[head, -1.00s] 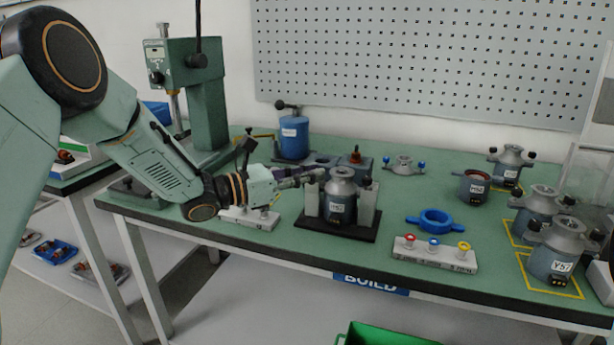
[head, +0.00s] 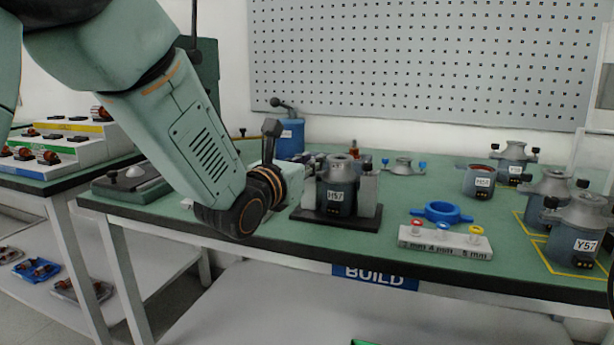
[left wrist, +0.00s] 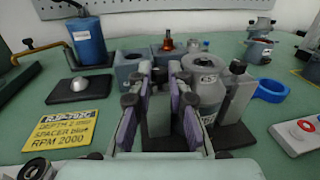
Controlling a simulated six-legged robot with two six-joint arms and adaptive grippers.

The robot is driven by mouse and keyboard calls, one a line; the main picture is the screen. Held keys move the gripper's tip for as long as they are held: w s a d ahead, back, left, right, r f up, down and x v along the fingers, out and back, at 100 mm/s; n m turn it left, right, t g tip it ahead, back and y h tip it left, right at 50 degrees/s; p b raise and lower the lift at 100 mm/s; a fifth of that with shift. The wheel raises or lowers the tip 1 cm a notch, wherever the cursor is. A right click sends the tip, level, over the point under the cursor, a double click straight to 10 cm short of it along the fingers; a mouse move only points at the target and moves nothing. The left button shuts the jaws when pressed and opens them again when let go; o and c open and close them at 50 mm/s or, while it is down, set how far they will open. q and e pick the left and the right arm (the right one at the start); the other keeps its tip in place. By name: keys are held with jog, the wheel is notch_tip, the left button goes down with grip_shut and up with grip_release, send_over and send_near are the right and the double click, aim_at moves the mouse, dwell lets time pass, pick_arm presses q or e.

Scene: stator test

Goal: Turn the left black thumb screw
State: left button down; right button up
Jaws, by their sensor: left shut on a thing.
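The motor housing marked Y57 (head: 338,190) stands upright in a black-based fixture (head: 312,215) with grey side posts; the wrist view shows its round grey top (left wrist: 205,75). Its right black thumb screw (head: 366,163) is in sight and also shows in the wrist view (left wrist: 238,67). My left gripper (head: 314,165) reaches in from the left at the housing's upper left side. In the wrist view its purple-padded fingers (left wrist: 160,75) are shut on the left black thumb screw, which is mostly hidden between the tips.
A white block with red, blue and yellow pieces (head: 445,246) and a blue ring (head: 441,212) lie to the right. A blue container (head: 291,137) stands behind. More housings (head: 575,240) stand at the right. A yellow card (left wrist: 68,129) lies left of my gripper.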

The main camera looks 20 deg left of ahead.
pick_arm(q)
jog(key=shift+d+f+n+y+b, duration=0.2)
jog(key=shift+n+y+b, duration=0.2)
jog(key=shift+y, duration=0.2)
jog(key=shift+r, duration=0.1)
jog(key=c, duration=1.3)
grip_release()
jog(key=shift+o, duration=0.2)
jog(key=shift+s+r, duration=0.1)
jog(key=s, duration=0.7)
jog(key=shift+s+a, duration=0.4)
jog(key=shift+a, duration=0.05)
